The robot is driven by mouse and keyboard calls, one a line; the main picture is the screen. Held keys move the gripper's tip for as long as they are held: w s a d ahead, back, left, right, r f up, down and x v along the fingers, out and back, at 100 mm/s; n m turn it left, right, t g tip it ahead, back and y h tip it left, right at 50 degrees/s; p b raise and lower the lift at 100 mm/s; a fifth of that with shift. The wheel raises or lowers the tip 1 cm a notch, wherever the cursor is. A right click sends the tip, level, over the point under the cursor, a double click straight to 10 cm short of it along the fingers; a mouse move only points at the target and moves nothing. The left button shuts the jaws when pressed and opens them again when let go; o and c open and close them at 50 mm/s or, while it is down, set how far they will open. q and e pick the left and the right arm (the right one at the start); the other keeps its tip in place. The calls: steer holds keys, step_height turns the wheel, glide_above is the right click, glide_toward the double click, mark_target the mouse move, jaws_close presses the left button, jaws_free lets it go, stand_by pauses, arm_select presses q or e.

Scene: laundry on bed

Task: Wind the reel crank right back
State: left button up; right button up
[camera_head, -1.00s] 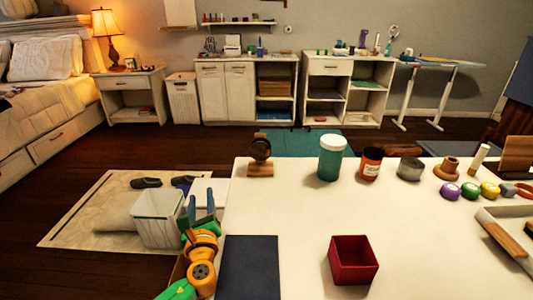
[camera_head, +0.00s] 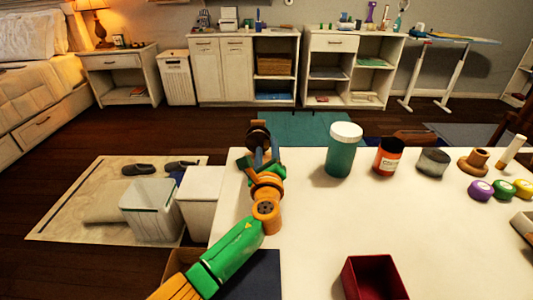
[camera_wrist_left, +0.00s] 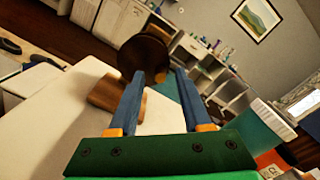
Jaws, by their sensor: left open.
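The reel (camera_head: 258,136) is a dark brown wooden piece standing at the far left corner of the white table. In the left wrist view its round dark drum (camera_wrist_left: 145,56) stands above a brown wooden base (camera_wrist_left: 107,92). I cannot make out the crank clearly. My left gripper (camera_head: 263,158) is at the near side of the reel and hides its lower part. In the left wrist view the blue fingers (camera_wrist_left: 166,76) are open, with the drum just beyond their tips. I cannot tell whether they touch it. My right gripper is not in view.
A teal jar (camera_head: 341,158) with a white lid stands to the right of the reel. An orange-brown jar (camera_head: 387,157) and a grey tin (camera_head: 432,163) follow. A red box (camera_head: 375,280) and a dark mat (camera_head: 262,278) lie nearer. The table's middle (camera_head: 320,220) is clear.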

arm_select(q)
steer(key=shift+w+f, duration=0.1)
steer(key=shift+w, duration=0.15)
jaws_close()
steer(key=m+p, duration=0.1)
steer(key=m, duration=0.2)
steer(key=shift+f, duration=0.15)
steer(key=shift+a+f+m+p, duration=0.1)
steer(key=shift+f+m+p, duration=0.15)
steer(key=shift+m, duration=0.7)
steer(key=shift+f+m+p, duration=0.15)
steer(key=shift+m+p, duration=0.05)
steer(key=shift+m, duration=0.75)
